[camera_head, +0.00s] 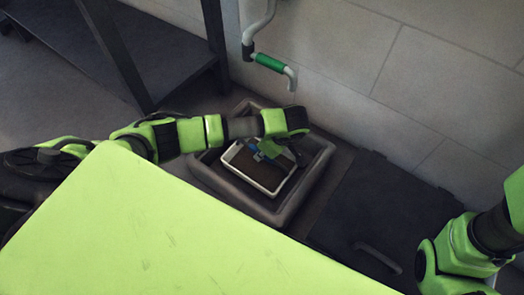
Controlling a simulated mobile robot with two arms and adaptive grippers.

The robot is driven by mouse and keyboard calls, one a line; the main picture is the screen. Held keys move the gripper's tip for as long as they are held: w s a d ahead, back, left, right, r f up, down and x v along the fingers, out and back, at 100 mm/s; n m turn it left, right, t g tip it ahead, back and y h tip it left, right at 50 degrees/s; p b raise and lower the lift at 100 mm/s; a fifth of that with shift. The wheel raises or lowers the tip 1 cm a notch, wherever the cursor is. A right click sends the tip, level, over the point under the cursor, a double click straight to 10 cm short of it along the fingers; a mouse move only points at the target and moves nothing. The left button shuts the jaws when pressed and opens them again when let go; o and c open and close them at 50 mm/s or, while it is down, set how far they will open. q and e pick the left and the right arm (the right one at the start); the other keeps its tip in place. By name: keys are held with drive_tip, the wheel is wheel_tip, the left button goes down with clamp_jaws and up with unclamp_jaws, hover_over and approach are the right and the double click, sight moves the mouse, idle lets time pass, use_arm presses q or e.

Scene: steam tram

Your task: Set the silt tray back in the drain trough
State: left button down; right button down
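The silt tray (240,174) is a pale-rimmed rectangular tray with a brown inside. It shows within the outline of the drain trough (227,188), a dark grey basin with a thick rim on the floor by the wall. I cannot tell whether the tray rests on the trough's bottom. My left gripper (279,151) reaches over the tray's upper right part, beside a small blue piece (253,147) at the tray's far edge. Its fingers are small and partly hidden, so its grasp is unclear. My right arm is at the right edge, with its gripper out of view.
A pipe with a green grip (270,63) hangs on the tiled wall above the trough. A dark floor panel with a handle (378,257) lies right of the trough. A dark metal frame with a shelf (130,50) stands at the upper left.

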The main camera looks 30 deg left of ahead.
use_arm(q)
drive_tip(key=shift+f, duration=0.1)
drive_tip(key=shift+f, duration=0.2)
idle(0.5)
drive_tip(key=c, duration=1.9)
unclamp_jaws()
drive_tip(key=v, duration=1.2)
